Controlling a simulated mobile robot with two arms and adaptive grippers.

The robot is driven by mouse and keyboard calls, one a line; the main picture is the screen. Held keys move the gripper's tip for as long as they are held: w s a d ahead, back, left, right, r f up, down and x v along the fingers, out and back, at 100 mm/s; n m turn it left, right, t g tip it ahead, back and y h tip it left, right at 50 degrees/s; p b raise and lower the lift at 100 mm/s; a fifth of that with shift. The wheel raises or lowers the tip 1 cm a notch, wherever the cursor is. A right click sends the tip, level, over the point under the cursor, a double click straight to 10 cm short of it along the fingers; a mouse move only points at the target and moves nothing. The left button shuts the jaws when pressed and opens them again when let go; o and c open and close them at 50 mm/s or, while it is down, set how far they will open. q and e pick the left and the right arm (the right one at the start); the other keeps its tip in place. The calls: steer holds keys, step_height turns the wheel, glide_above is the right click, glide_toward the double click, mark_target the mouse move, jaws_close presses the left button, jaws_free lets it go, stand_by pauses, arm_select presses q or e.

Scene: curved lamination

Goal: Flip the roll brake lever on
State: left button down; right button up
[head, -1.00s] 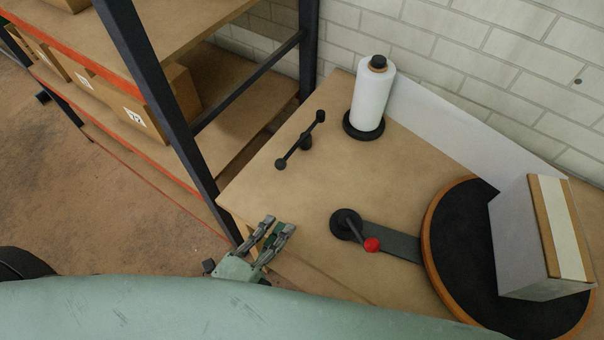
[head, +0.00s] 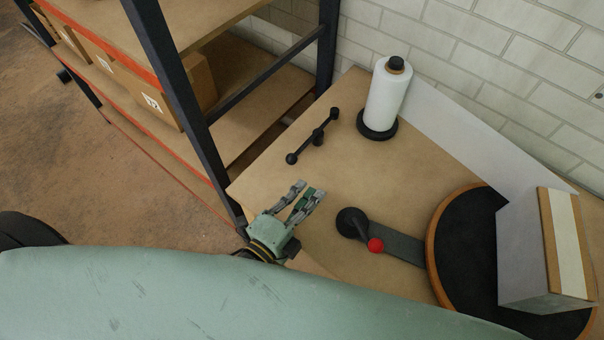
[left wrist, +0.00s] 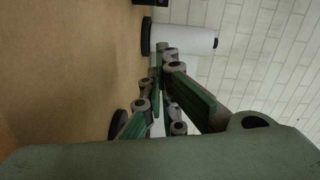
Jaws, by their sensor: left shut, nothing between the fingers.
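A black lever with ball ends (head: 315,137) stands on a short post on the bench, left of the white film roll (head: 388,95). A second lever, with a red knob (head: 376,245), sits on a round black hub (head: 352,222) nearer to me. I cannot tell from the pictures which is the roll brake lever. My left gripper (head: 309,191) is shut and empty over the bench's near left edge, between the two levers and apart from both. In the left wrist view its fingers (left wrist: 160,58) point toward the film roll (left wrist: 188,39). My right gripper is not in view.
A round dark turntable (head: 462,255) with a wooden rim carries a grey box (head: 540,255) at the right. A white sheet (head: 470,130) runs from the roll toward it. A shelf rack with a dark post (head: 180,95) stands close on the left.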

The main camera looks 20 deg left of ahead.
mark_target(288, 163)
arm_select(q)
steer(key=shift+x, duration=1.1)
steer(key=shift+w+a+f+p, duration=0.25)
steer(key=shift+w+a+p, duration=0.25)
steer(key=shift+w+a, duration=0.65)
steer(key=shift+w+a+f, duration=0.1)
steer(key=shift+a+f, duration=0.05)
steer(key=shift+a, duration=0.3)
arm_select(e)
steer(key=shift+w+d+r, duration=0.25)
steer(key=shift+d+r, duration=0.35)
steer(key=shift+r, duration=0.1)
arm_select(q)
steer(key=shift+a, duration=0.2)
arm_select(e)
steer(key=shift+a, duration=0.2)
